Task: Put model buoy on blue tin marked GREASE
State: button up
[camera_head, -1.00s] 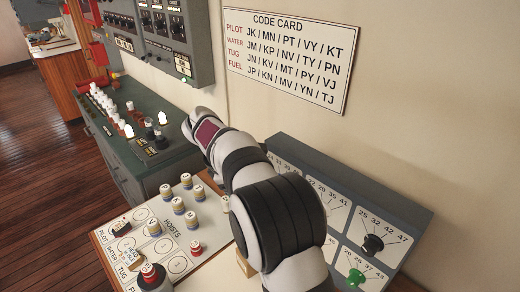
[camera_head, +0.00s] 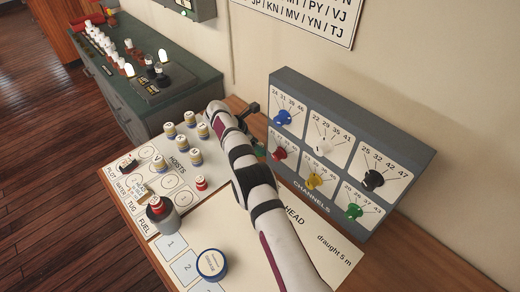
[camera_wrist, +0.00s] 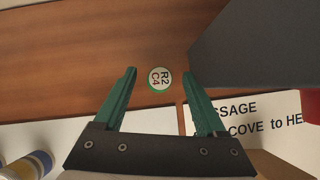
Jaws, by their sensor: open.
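The blue tin (camera_head: 211,264) stands on the white sheet in the head view; its round lid carries a label too small to read. A red-topped piece (camera_head: 156,204) with a dark band, which looks like the model buoy, sits on a grey cylinder (camera_head: 163,222) left of the tin. My gripper (camera_wrist: 160,72) is open, its green fingers apart over brown wood. A round white disc with a green edge, marked R2 C4 (camera_wrist: 159,78), shows between the fingertips; I cannot tell its height or whether they touch it. My arm mostly hides the gripper in the head view.
The grey CHANNELS panel (camera_head: 348,150) with coloured knobs stands right of my arm. Several capped pegs (camera_head: 190,122) and a small red one (camera_head: 201,183) stand on the HOISTS board (camera_head: 130,205). A green console (camera_head: 119,88) lies behind.

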jog(key=shift+w+d+f, duration=0.25)
jog(key=shift+d+f, duration=0.1)
jog(key=shift+f, duration=0.2)
grip_shut()
